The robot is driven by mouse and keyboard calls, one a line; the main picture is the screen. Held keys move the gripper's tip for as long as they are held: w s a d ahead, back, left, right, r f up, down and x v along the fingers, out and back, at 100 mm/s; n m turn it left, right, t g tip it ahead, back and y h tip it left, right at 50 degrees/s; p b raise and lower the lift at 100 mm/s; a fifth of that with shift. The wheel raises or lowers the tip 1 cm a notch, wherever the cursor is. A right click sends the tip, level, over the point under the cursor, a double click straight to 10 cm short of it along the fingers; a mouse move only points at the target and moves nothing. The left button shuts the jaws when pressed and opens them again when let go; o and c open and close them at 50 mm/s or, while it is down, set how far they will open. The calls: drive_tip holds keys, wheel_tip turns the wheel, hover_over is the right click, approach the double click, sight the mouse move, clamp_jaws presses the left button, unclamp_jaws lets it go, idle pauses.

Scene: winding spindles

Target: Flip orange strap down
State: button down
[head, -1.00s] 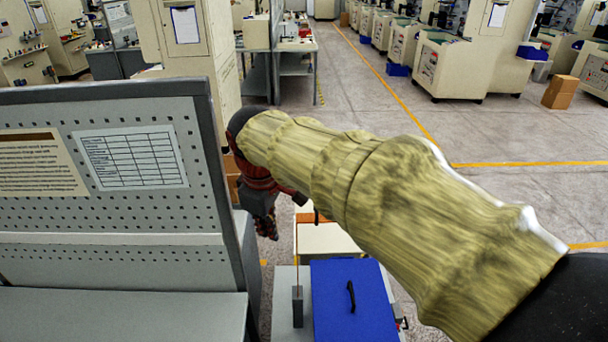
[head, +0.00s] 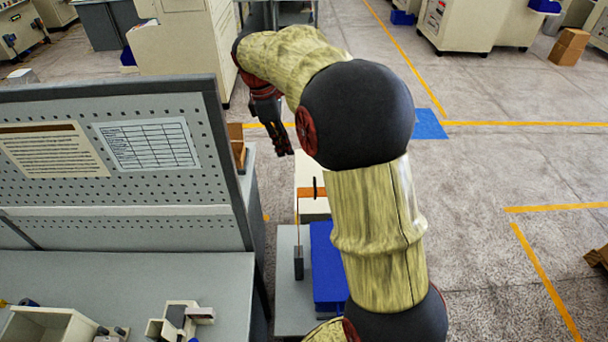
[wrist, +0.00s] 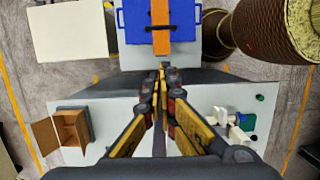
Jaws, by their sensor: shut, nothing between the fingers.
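The orange strap (wrist: 161,22) lies across a blue case (wrist: 132,20) at the top of the wrist view. A small black piece crosses the strap. The blue case also shows in the head view (head: 325,262), partly hidden by my arm. An orange band (head: 311,193) shows on a cream box in the head view; I cannot tell if it is the same strap. My gripper (wrist: 161,70) is shut and empty, its tips just below the strap's lower end in the wrist view. In the head view my gripper (head: 282,150) hangs left of my elbow, pointing down, apart from the cream box.
The cream box (head: 313,209) stands behind the blue case. A dark block (head: 298,263) with a thin upright rod stands left of the case. A grey workbench with a perforated panel (head: 140,185) fills the left. An open cardboard box (wrist: 70,131) is on a bench.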

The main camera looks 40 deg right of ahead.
drive_tip(key=p, duration=0.2)
hover_over(305, 191)
drive_tip(key=shift+w+a+f+x, duration=0.1)
drive_tip(key=shift+w+a+x, duration=0.25)
drive_tip(key=shift+x, duration=1.55)
drive_tip(key=shift+w+a+f+x, duration=0.1)
drive_tip(key=shift+w+a+x, duration=0.2)
drive_tip(key=shift+x, duration=1.6)
drive_tip(key=shift+w+a+f+x, duration=0.1)
drive_tip(key=shift+w+a+x, duration=0.25)
drive_tip(key=shift+x, duration=1.6)
drive_tip(key=shift+s+d, duration=0.1)
